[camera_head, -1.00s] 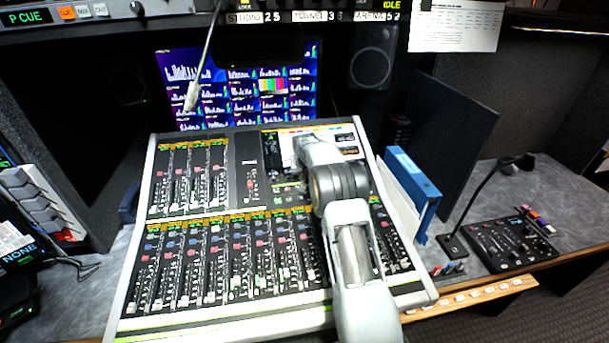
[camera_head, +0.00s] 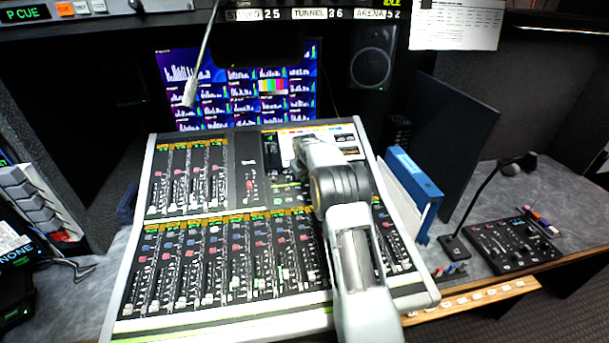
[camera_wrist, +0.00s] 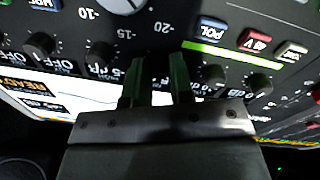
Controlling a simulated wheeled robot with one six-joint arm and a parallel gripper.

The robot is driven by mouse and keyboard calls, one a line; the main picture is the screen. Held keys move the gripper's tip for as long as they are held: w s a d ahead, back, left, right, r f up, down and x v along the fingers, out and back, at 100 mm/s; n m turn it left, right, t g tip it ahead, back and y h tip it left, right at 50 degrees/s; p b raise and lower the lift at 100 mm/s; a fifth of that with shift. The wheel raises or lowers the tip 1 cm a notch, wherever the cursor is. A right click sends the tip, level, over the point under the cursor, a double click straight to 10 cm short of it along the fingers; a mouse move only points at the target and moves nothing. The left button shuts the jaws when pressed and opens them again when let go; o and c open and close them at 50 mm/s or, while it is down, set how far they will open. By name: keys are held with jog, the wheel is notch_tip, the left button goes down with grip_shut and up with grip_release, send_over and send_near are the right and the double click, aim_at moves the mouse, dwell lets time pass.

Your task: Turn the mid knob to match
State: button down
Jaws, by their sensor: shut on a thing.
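In the wrist view my gripper (camera_wrist: 157,82) reaches onto a dark panel with its two dark green fingers close together. It is shut on a knob; the knob is mostly hidden between the fingers, so its pointer cannot be read. Other small black knobs stand in the same row: two to the left (camera_wrist: 100,54) and two to the right (camera_wrist: 215,76). A large pale dial (camera_wrist: 122,4) with -10, -15 and -20 marks is cut off at the top. In the head view my arm covers part of the mixing console (camera_head: 240,310), and the fingertips are hidden.
A blue binder (camera_head: 415,180) stands just right of the console. A gooseneck microphone (camera_head: 190,92) hangs over its back left.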

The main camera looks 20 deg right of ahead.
jog(key=c, duration=1)
grip_release()
jog(key=shift+r, duration=0.1)
jog(key=b+v, duration=0.1)
jog(key=v, duration=1.2)
jog(key=shift+r, duration=0.3)
jog(key=shift+s+a, duration=0.1)
